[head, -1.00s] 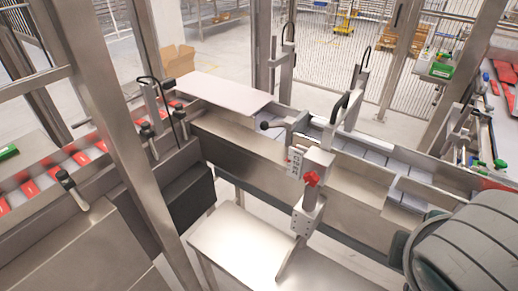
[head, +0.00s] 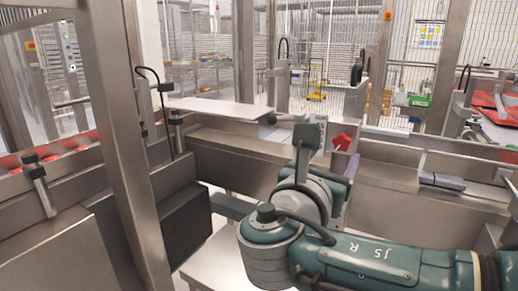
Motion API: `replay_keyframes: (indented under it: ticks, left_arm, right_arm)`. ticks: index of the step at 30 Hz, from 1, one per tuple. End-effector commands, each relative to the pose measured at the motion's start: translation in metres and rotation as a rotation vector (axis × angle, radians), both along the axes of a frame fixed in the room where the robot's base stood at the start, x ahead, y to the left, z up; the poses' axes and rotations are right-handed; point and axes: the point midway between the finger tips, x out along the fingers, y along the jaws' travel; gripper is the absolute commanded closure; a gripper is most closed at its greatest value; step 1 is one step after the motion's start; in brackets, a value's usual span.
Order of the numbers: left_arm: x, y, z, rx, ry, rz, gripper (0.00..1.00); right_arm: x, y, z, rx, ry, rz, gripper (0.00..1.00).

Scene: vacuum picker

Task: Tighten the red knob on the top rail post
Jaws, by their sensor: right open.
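The red knob (head: 342,142) shows right of the centre in the head view, on the rail post. My right gripper (head: 308,140) is close to the knob's left side in the picture, pointing up and away from me. It is open, and its fingers are seen partly from behind. I cannot tell whether a finger touches the knob. The knob is not visibly held. My left gripper is out of view.
The steel conveyor rail (head: 240,138) runs across behind the arm. A thick upright frame post (head: 120,150) stands at the left. A dark box (head: 185,225) hangs under the left machine. Flat grey packs (head: 442,181) lie at the right.

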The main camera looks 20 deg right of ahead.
Motion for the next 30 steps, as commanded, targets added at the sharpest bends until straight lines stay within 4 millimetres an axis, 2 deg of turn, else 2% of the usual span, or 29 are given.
replay_keyframes:
  ticks: [3, 9, 14, 21, 30]
  left_arm:
    - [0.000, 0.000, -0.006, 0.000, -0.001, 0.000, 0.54]
    - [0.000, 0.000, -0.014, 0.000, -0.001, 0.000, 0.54]
    - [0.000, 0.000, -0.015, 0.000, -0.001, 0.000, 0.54]
    - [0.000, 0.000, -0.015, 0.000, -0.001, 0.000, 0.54]
    - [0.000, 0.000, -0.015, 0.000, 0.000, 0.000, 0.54]
  right_arm:
    - [0.016, -0.020, -0.001, -0.001, -0.003, -0.004, 0.28]
    - [0.035, -0.042, -0.002, 0.002, -0.001, -0.002, 0.28]
    - [0.042, -0.050, -0.001, 0.005, -0.001, -0.002, 0.28]
    - [0.042, -0.050, -0.001, 0.006, 0.000, -0.002, 0.28]
    - [0.042, -0.050, -0.001, 0.006, 0.000, -0.001, 0.60]
